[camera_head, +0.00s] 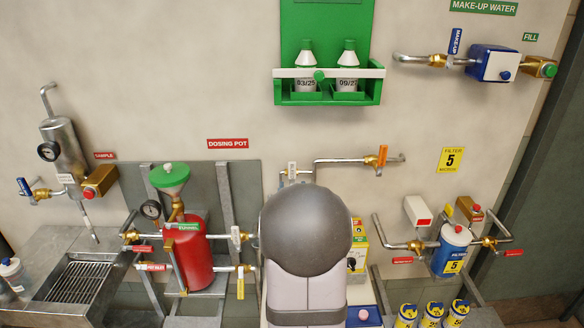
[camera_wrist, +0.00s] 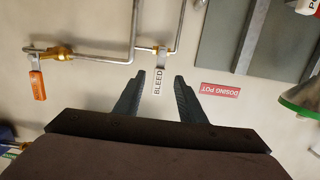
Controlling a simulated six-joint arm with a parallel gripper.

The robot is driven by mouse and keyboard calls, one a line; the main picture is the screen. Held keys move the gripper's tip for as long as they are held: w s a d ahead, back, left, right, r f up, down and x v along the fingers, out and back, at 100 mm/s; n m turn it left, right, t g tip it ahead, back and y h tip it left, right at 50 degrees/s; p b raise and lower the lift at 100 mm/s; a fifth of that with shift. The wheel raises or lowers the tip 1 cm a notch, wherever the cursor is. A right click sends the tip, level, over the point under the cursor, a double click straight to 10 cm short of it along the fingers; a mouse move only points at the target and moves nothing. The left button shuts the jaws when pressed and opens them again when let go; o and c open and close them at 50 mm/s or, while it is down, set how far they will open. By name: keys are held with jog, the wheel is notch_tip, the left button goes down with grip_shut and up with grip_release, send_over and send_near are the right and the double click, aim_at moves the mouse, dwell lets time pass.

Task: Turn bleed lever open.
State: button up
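The orange bleed lever (camera_head: 382,154) sits on a brass valve in a thin wall pipe, right of my arm in the head view. It stands roughly crosswise to the pipe. In the wrist view, where signs appear upside down, the orange lever (camera_wrist: 38,84) is at the far left. My arm hides the gripper in the head view.
The bleed pipe (camera_wrist: 100,60) bends near the fingers in the wrist view. A red DOSING POT sign (camera_wrist: 220,90) is right of them. A green funnel (camera_head: 169,177) tops the red pot (camera_head: 188,250). A green bottle rack (camera_head: 325,95) hangs above. Wall around the lever is clear.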

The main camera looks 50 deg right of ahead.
aim_at(292, 168)
jog(key=shift+t+h, duration=0.5)
jog(key=shift+w+d+r+p, duration=0.5)
jog(key=shift+w+d+p, duration=0.1)
jog(key=shift+w+d, duration=0.3)
jog(key=shift+w+d+r+p, duration=0.5)
jog(key=shift+w+d+p, duration=0.05)
jog(key=shift+w+d, duration=0.35)
jog(key=shift+w+d+r+p, duration=0.5)
jog(key=shift+w+d+p, duration=0.1)
jog(key=shift+w+d, duration=0.3)
jog(key=shift+c, duration=0.6)
grip_shut()
